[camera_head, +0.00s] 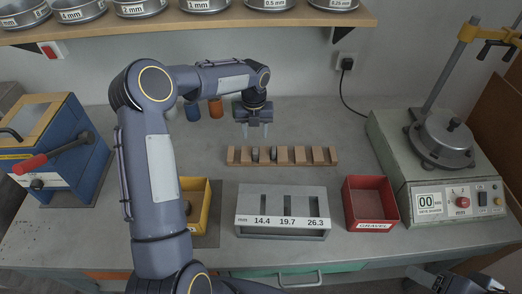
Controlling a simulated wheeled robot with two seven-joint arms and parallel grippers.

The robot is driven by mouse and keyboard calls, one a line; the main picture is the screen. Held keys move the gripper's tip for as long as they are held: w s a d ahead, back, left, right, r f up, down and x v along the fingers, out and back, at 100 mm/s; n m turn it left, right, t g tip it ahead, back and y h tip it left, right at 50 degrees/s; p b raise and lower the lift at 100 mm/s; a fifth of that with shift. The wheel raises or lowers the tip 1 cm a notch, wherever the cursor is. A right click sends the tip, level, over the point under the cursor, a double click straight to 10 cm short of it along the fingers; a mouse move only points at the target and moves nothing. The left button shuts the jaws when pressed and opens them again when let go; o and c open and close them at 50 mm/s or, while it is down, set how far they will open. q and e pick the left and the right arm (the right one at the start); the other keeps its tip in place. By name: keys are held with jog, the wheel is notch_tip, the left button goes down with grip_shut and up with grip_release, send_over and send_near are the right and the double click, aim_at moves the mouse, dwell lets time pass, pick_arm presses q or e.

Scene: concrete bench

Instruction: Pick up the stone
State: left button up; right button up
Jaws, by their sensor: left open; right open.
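Small dark stones sit in slots of the wooden rack (300,157): one stone (255,155) and another stone (273,154) close beside it. A yellow bin (205,205) at left holds dark contents, largely hidden behind my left arm. My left gripper (255,132) points down, open and empty, above and behind the rack, apart from the stones. My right gripper (418,277) is at the bottom right edge, partly cut off, low in front of the bench and far from the stones.
A grey slotted gauge (282,232) marked 14.4, 19.7 and 26.3 stands before the rack. A red GRAVEL bin (370,203) and sieve shaker (450,180) are right. A blue machine (60,150) is left. A sieve shelf (300,20) hangs above.

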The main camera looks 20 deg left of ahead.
aim_at(255, 150)
pick_arm(q)
jog(key=shift+f, duration=0.6)
jog(key=shift+s+f, duration=0.2)
jog(key=shift+f, duration=0.1)
jog(key=f, duration=0.1)
jog(key=f+p, duration=0.1)
jog(key=f, duration=0.2)
jog(key=shift+s+d+f+p, duration=0.25)
jog(key=shift+f+p, duration=0.05)
jog(key=shift+p, duration=0.05)
jog(key=shift+f, duration=0.35)
grip_shut()
